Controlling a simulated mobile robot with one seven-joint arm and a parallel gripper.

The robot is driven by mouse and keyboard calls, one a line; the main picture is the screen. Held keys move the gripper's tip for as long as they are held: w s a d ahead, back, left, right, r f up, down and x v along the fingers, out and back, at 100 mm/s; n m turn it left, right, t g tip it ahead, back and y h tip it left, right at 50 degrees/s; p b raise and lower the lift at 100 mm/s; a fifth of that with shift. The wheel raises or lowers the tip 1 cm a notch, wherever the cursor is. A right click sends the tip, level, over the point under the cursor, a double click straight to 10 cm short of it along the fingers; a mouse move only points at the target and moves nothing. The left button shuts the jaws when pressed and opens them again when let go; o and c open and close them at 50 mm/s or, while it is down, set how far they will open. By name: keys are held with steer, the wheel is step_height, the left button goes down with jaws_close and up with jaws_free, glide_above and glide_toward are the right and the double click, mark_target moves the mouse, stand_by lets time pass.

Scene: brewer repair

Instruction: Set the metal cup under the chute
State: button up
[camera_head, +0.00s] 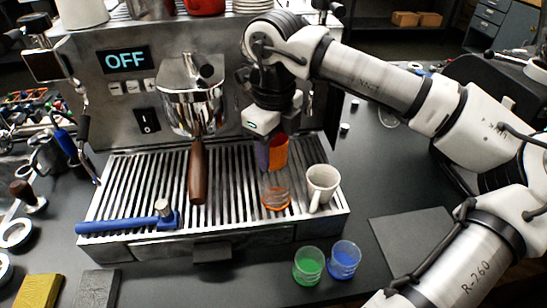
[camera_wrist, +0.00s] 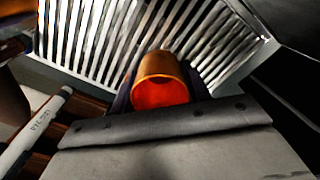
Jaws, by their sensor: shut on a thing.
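My gripper (camera_head: 271,160) is shut on a copper-orange cup (camera_head: 279,151), which looks like the metal cup, above the right part of the brewer's slatted drip tray (camera_head: 110,190). In the wrist view the cup (camera_wrist: 161,82) sits between the fingers, its round orange mouth facing the camera. The gripper hides part of its wall. A clear glass with orange at its base (camera_head: 276,194) stands on the tray just below the gripper in the head view. I cannot tell which part is the chute.
A white mug (camera_head: 321,186) stands right of the gripper. A wooden-handled portafilter (camera_head: 198,175) hangs at left, and a blue-handled tool (camera_head: 120,224) lies on the tray. Green (camera_head: 308,266) and blue (camera_head: 344,260) glasses stand in front. A grey mat (camera_head: 410,238) lies at right.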

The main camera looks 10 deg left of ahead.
mark_target(274, 162)
steer(key=shift+f+p, duration=0.3)
steer(key=shift+f, duration=1.45)
steer(key=shift+f, duration=0.15)
steer(key=o, duration=1)
